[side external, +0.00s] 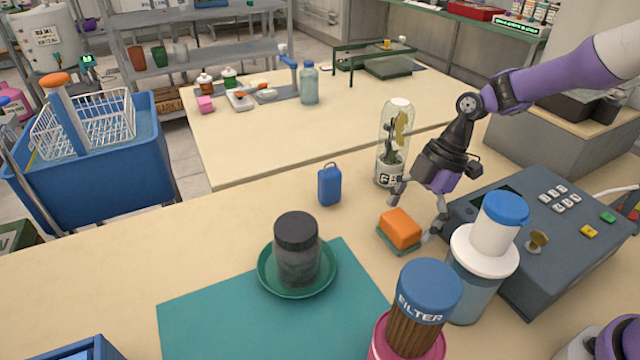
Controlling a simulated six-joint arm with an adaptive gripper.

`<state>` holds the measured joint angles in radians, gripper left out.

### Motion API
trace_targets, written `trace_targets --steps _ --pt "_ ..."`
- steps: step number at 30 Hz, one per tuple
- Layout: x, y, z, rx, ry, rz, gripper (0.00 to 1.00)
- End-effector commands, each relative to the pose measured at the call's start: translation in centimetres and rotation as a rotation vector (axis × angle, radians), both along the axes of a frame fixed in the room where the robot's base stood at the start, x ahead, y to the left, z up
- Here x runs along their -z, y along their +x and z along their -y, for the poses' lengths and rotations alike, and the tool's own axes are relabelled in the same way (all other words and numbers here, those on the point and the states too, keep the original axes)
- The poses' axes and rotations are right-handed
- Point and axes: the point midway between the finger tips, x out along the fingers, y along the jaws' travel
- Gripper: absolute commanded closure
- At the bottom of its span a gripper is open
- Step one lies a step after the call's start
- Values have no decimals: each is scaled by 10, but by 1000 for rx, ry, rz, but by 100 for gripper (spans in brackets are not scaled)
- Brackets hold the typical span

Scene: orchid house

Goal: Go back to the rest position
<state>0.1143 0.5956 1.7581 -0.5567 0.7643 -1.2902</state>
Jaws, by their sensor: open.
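My gripper (418,217) is open and empty, at the right of the bench. Its fingers point down, one on each side in the picture of an orange block (400,228), which sits on a small green base. I cannot tell from this view how high the fingertips are above the bench or whether they touch the block. My purple and black arm comes in from the upper right.
A glass bottle with a plant (390,165) stands close behind my gripper. A grey control box (535,275), a white-and-blue container (480,255) and a FILTER jar (425,290) crowd the right. A dark-lidded jar (297,262) stands in a green saucer (262,278).

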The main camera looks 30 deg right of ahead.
Motion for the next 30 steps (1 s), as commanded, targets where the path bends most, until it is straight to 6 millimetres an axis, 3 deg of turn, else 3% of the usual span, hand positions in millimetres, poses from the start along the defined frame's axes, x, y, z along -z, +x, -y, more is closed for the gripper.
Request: trace_targets --steps 1,4,22,27,30 --pt "-17 4 1 1 0 19 0" --pt "-40 4 2 2 -2 19 0" --pt "-112 -77 -89 -4 0 16 0" --pt "-152 -73 -88 2 2 16 0" --pt "-161 -64 -101 11 -2 11 0"
